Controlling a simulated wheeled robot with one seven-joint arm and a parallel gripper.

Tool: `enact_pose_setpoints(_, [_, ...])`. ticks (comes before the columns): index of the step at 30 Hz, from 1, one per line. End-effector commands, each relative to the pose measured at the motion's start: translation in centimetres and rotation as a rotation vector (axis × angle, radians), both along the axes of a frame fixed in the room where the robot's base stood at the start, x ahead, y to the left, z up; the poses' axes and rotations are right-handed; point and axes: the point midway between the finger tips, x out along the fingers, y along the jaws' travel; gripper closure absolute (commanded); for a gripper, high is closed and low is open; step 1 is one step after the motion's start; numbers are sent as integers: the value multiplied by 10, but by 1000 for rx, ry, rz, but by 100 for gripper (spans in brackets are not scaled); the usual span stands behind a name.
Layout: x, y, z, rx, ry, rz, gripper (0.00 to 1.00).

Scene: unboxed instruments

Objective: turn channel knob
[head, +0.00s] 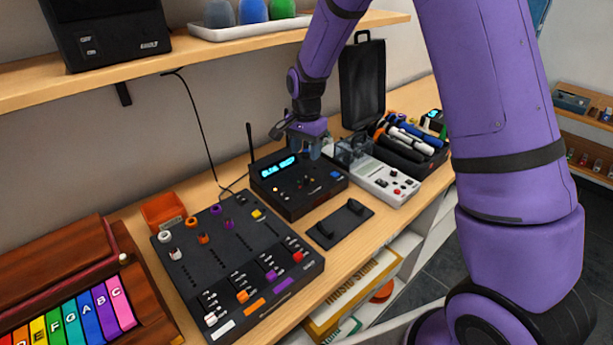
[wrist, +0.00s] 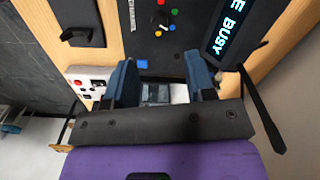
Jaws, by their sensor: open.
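A black radio-like unit (head: 300,205) with a lit cyan display (head: 277,167) stands on the bench. Its front panel (wrist: 160,45) fills the top middle of the wrist view, with a cluster of small coloured controls (wrist: 165,19), a blue square button (wrist: 142,65) and part of the display (wrist: 232,25) reading "E BUSY". I cannot tell which control is the channel knob. My gripper (wrist: 160,60) is open and empty, its blue fingers apart. In the head view my gripper (head: 312,150) hangs over the unit's back right edge; its fingertips are partly hard to make out.
A light grey instrument (head: 385,183) stands close on the right. A black mixer-like panel (head: 235,260) is at the left front, and a black pedal plate (head: 338,223) lies in front of the unit. A thin antenna (head: 250,142) rises behind. A shelf (head: 200,52) runs above.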

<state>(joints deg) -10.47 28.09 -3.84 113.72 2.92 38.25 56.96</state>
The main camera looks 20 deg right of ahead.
Motion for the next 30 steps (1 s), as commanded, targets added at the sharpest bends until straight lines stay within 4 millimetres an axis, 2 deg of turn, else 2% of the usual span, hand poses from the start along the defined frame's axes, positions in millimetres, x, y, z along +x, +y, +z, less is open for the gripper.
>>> enact_pose_setpoints(9, [-1,0,-57,0,4,1,50])
enact_pose_setpoints(15, [-1,0,-83,0,4,1,50])
enact_pose_setpoints(21, [-1,0,-93,-1,1,1,50])
enact_pose_setpoints(29, [-1,0,-94,0,0,1,50])
enact_pose_setpoints(30, [-1,0,-94,0,0,1,57])
